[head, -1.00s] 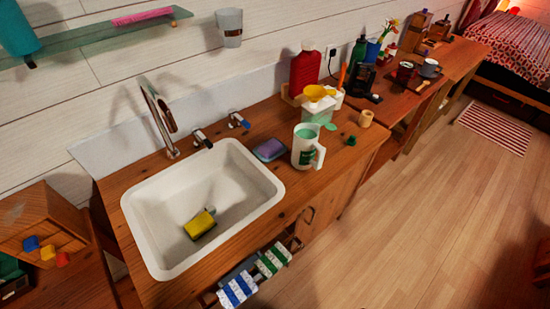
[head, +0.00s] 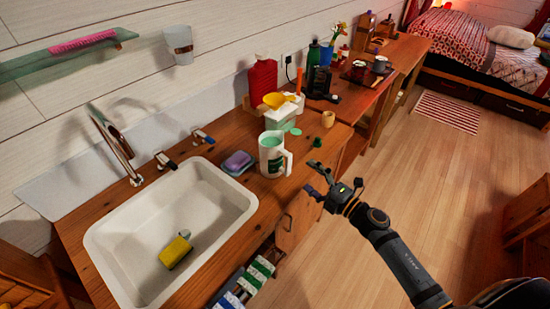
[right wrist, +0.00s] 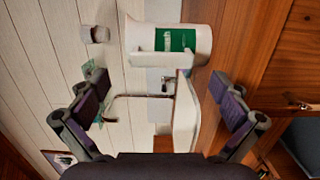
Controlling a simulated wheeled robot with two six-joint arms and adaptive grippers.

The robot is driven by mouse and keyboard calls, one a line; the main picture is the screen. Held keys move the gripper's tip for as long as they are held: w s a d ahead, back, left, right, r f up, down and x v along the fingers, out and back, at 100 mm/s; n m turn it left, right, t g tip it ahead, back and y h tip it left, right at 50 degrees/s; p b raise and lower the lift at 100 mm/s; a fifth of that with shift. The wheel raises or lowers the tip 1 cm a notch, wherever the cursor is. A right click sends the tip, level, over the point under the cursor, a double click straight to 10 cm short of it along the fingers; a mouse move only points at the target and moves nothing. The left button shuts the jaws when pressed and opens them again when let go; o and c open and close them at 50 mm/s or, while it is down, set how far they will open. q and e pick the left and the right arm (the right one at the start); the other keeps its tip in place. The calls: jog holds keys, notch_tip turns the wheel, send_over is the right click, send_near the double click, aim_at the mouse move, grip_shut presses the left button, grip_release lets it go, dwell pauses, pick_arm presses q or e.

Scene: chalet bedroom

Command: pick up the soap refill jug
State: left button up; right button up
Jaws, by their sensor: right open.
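The soap refill jug (head: 271,157) is white with a green label, a side handle and green contents at its open top. It stands upright on the wooden counter, right of the sink. In the right wrist view the jug (right wrist: 196,42) appears sideways, with its green label facing the camera, beyond the fingers. My right gripper (head: 315,180) is open and empty, off the counter's front edge, to the right of the jug and apart from it. Its two spread fingers also show in the right wrist view (right wrist: 160,98). My left gripper is not in view.
The sink (head: 170,235) holds a yellow sponge (head: 175,252). A purple soap bar (head: 237,161) lies left of the jug.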

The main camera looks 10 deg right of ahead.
aim_at(290, 166)
jog(key=x, duration=0.2)
jog(key=shift+w+a+r+p, duration=0.1)
jog(key=shift+w+a+p, duration=0.15)
jog(key=shift+p, duration=0.1)
jog(key=shift+w+a, duration=0.1)
jog(key=shift+w, duration=0.1)
jog(key=shift+w+a+p, duration=0.25)
jog(key=shift+w+p, duration=0.05)
jog(key=x, duration=0.2)
jog(key=p+x, duration=0.1)
jog(key=x, duration=0.1)
jog(key=shift+s+a, duration=0.2)
jog(key=shift+a, duration=0.05)
jog(key=shift+w+a+f, duration=0.1)
jog(key=shift+w+f, duration=0.1)
jog(key=shift+f, duration=0.15)
jog(key=shift+s, duration=0.1)
jog(key=shift+c, duration=1.1)
jog(key=c, duration=1.2)
jog(key=shift+r, duration=0.15)
jog(key=shift+c, duration=0.7)
jog(key=shift+r, duration=0.1)
